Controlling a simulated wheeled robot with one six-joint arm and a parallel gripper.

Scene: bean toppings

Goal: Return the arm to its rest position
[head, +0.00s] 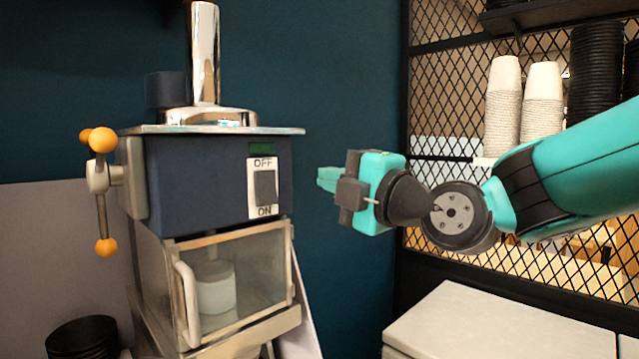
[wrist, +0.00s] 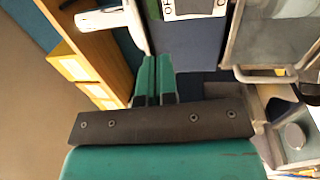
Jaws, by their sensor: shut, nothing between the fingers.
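My gripper (head: 328,180) is at the middle of the head view, at the end of the teal arm reaching in from the right. It points left toward the blue machine (head: 200,180) and appears apart from it. In the wrist view, the two teal fingers of my gripper (wrist: 157,80) lie together with nothing between them. The machine has an OFF/ON switch (head: 265,188) on its front. Its glass door (head: 245,275) is closed, and a white cup (head: 216,290) shows behind the glass.
A pale counter (head: 500,325) is below the arm. Orange-knobbed handles (head: 102,140) stick out at the machine's left. A black container (head: 82,335) is at lower left.

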